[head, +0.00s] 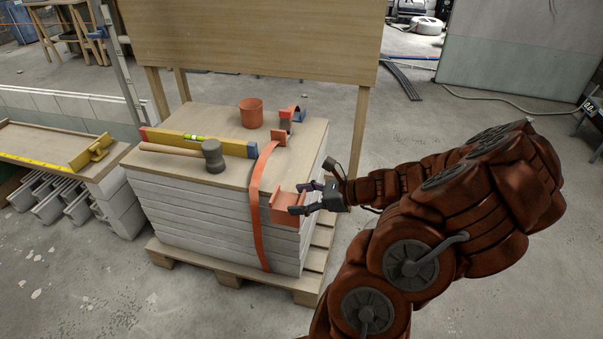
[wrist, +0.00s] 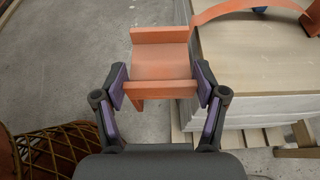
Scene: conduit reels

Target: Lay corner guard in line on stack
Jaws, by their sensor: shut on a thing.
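An orange corner guard (head: 289,209) is held in my gripper (head: 302,198) beside the right face of the stack, near its front corner. In the wrist view the guard (wrist: 160,63) sits between the two purple-padded fingers (wrist: 160,84), which press on its left and right ends. The stack (head: 215,207) is of pale sheets with a tan top board (head: 225,177); in the wrist view its top (wrist: 255,60) lies to the right of the guard, which appears over the grey floor. An orange strap (head: 257,195) runs over the top and down the front face.
On the stack lie a mallet (head: 213,156), a yellow level (head: 180,142), an orange pot (head: 251,113) and small orange pieces (head: 283,134) near the right edge. A wooden pallet (head: 225,278) is underneath. A large wooden board (head: 250,40) stands behind. Floor at right is open.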

